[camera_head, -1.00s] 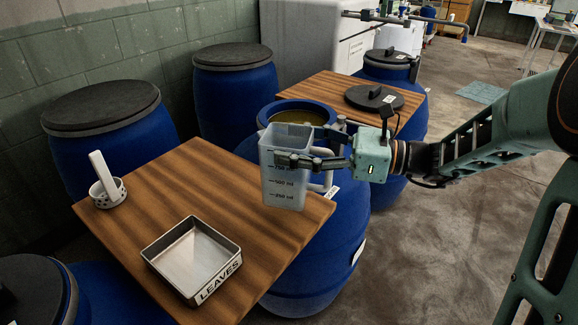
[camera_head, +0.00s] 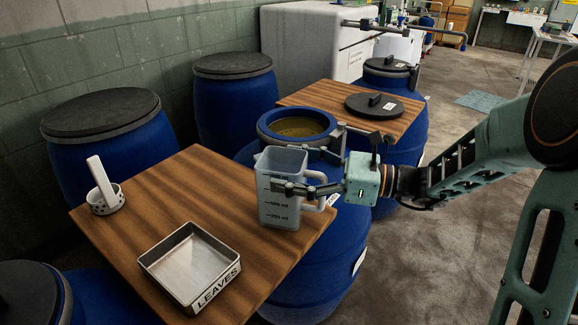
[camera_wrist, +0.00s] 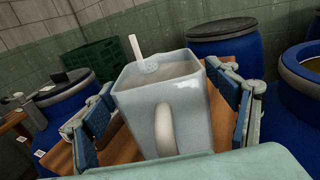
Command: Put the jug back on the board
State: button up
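The jug (camera_head: 277,205) is a translucent grey, square measuring jug with volume marks, upright at the right-hand side of the wooden board (camera_head: 150,190). Its base is at or just above the board; I cannot tell if it touches. The board's surface right under the jug is hidden.
A metal tray labelled LEAVES (camera_head: 190,265) lies on the board's front. A white perforated cup (camera_head: 106,200) with a paddle-like stick stands at its left. An open blue barrel (camera_head: 297,127) of brownish liquid is behind the jug. A black lid (camera_head: 374,106) lies on another board.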

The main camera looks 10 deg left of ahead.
jog(key=shift+r, duration=0.2)
jog(key=shift+d, duration=0.4)
jog(key=d+p, duration=0.2)
jog(key=d, duration=0.9)
jog(key=shift+d, duration=0.15)
